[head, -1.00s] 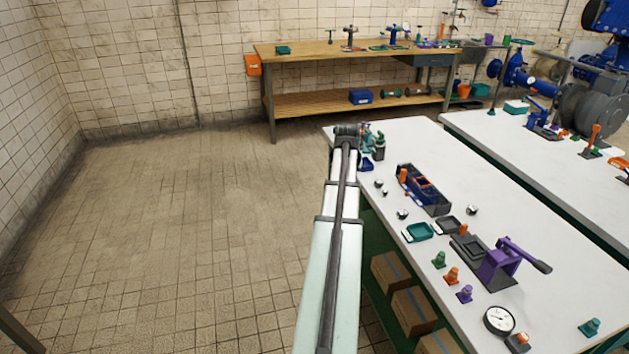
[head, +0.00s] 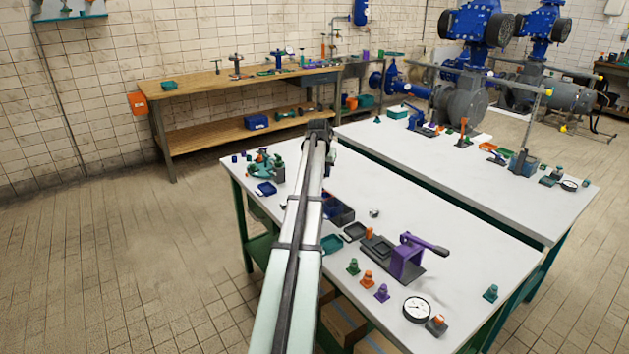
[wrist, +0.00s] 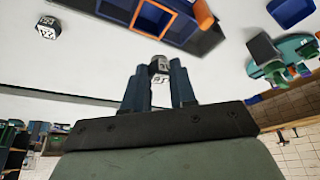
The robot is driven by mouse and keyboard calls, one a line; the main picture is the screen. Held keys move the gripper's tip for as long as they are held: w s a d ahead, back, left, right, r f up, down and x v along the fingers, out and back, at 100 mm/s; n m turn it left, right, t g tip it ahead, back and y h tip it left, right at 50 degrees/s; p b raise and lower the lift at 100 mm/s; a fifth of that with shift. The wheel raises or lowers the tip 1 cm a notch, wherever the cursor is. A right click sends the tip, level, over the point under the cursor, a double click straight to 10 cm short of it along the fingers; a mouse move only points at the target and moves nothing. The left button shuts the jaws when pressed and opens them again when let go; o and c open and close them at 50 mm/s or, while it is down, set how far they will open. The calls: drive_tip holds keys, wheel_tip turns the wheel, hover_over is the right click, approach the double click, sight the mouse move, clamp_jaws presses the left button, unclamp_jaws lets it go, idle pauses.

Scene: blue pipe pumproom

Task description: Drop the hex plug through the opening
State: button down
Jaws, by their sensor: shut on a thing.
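In the wrist view, my gripper (wrist: 160,80) is shut on a small grey metal hex plug (wrist: 160,67) with pale marks, held between the fingertips. Beyond it, at the top of the wrist view, is a dark box with an orange-framed opening (wrist: 136,27) and blue compartments. The plug is apart from the box. In the head view, the box (head: 341,213) is partly hidden behind my arm, and the fingers and held plug cannot be made out.
A second metal piece (wrist: 47,27) lies on the white table (head: 460,260). A teal tray (head: 331,244), a purple press (head: 407,258), several coloured cone-like pieces and a gauge (head: 417,309) stand nearer. A green round-based item (wrist: 298,48) stands beyond the box.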

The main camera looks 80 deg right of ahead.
sight(325, 190)
drive_tip(key=shift+s+a+f+m+g, duration=0.15)
drive_tip(key=shift+m+g, duration=0.25)
drive_tip(key=shift+m, duration=0.4)
drive_tip(key=shift+f, duration=3.95)
drive_tip(key=c, duration=0.9)
unclamp_jaws()
drive_tip(key=shift+f, duration=0.1)
drive_tip(key=shift+o, duration=0.4)
drive_tip(key=shift+s, duration=0.1)
drive_tip(key=shift+s+a+f, duration=0.1)
drive_tip(key=shift+s+a, duration=0.05)
drive_tip(key=shift+r, duration=0.2)
